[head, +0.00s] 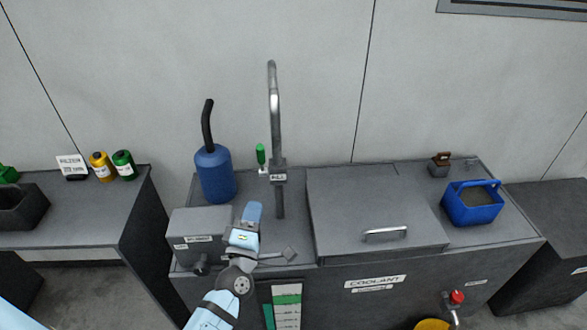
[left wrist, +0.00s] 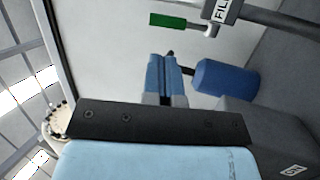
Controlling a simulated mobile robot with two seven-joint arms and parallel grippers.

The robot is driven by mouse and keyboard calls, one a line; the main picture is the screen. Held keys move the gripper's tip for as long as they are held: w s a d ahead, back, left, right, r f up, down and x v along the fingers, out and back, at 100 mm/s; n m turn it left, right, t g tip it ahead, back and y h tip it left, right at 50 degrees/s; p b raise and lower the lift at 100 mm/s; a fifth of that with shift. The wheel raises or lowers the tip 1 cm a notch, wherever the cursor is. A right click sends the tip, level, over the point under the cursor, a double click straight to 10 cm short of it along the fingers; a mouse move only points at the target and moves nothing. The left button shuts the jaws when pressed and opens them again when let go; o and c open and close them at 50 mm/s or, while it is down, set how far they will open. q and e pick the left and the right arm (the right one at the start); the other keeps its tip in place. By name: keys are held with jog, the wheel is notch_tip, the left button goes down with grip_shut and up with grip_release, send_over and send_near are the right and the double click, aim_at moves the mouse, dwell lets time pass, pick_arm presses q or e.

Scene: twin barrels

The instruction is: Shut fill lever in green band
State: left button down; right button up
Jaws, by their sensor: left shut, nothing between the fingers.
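The fill lever has a green grip (head: 261,154) that stands upright just left of the tall grey spout, beside the FILL label (head: 278,177). The green grip (left wrist: 168,20) and FILL block (left wrist: 222,8) also show at the top of the left wrist view. A level gauge (head: 287,305) with green and white bands is on the tank front; its lower part is cut off and its level is hard to read. My left gripper (head: 253,212) is shut and empty, in front of and below the lever, apart from it. Its fingers (left wrist: 167,80) show together in the left wrist view. My right gripper is out of view.
A blue can (head: 214,175) with a dark neck stands left of the lever. The spout (head: 274,110) rises right of it. A grey lid (head: 375,205) with a handle covers the tank's middle. A blue basket (head: 473,205) sits at right; a red-knobbed tap (head: 456,297) is below.

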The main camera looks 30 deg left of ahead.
pick_arm(q)
jog(key=f+n+y, duration=0.1)
jog(key=p, duration=0.3)
send_near(260, 157)
jog(key=x, duration=0.7)
jog(key=shift+w+r, duration=0.1)
jog(key=shift+w, duration=0.2)
jog(key=shift+r, duration=0.1)
